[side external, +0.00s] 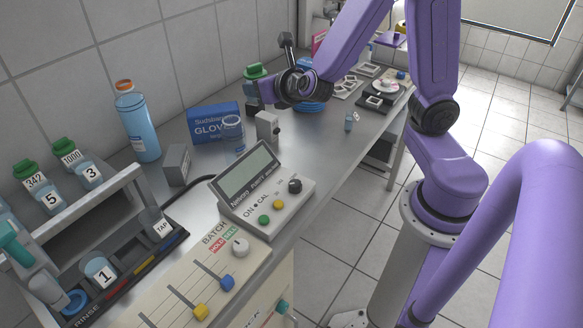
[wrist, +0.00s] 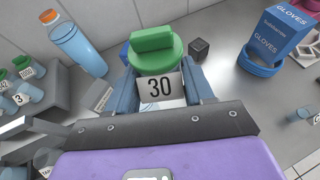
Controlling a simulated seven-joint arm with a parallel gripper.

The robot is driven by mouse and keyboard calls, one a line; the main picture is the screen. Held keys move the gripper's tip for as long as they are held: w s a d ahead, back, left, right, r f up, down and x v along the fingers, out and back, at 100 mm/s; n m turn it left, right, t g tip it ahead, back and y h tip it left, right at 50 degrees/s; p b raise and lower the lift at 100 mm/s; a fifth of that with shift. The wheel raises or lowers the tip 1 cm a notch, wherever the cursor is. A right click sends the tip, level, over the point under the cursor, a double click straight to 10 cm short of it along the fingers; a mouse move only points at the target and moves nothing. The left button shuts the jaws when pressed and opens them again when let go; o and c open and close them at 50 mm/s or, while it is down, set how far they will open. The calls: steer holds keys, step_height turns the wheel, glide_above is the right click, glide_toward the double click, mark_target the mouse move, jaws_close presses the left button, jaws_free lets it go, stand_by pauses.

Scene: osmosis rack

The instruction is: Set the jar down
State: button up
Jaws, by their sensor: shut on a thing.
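The jar (wrist: 160,88) has a green lid (wrist: 152,50) and a white label reading 30. In the wrist view it sits between the two blue fingers of my gripper (wrist: 163,90), which is shut on it. In the side external view the jar's green lid (side external: 255,71) shows at the far part of the bench, at the tip of my gripper (side external: 258,90). The jar looks roughly upright there. Its lower body is hidden by the fingers, and I cannot tell whether its base touches the bench.
A blue bottle (side external: 137,125) stands by the wall. A rack (side external: 105,208) holds numbered jars at left. A small dark cube (wrist: 199,48) lies beside the jar.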

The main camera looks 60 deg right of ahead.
steer(key=s+d+f+m+g+h, duration=0.2)
steer(key=s+d+m+g+h, duration=0.3)
steer(key=d+m+g, duration=0.25)
steer(key=s+d+f+m+g+h, duration=0.3)
steer(key=s+d+m+g+h, duration=0.15)
steer(key=d+m+g, duration=0.35)
steer(key=s+a+n+t+y, duration=0.55)
steer(key=s+n+y, duration=0.25)
steer(key=n+y, duration=0.5)
steer(key=s+a+n+t+y, duration=0.6)
steer(key=n+y, duration=0.5)
steer(key=n, duration=0.5)
steer(key=shift+m+t+h, duration=0.25)
steer(key=shift+m+t, duration=0.1)
steer(key=shift+t, duration=0.05)
steer(key=w+d+f, duration=0.1)
steer(key=w+f, duration=0.2)
steer(key=w, duration=0.1)
steer(key=w+d+f, duration=0.2)
steer(key=w+f, duration=0.2)
steer(key=w+d+f, duration=0.2)
steer(key=w+f, duration=0.1)
steer(key=w, duration=0.1)
steer(key=shift+d+f, duration=0.15)
steer(key=shift+f, duration=0.05)
steer(key=shift+w+f, duration=0.2)
steer(key=shift+f, duration=1.6)
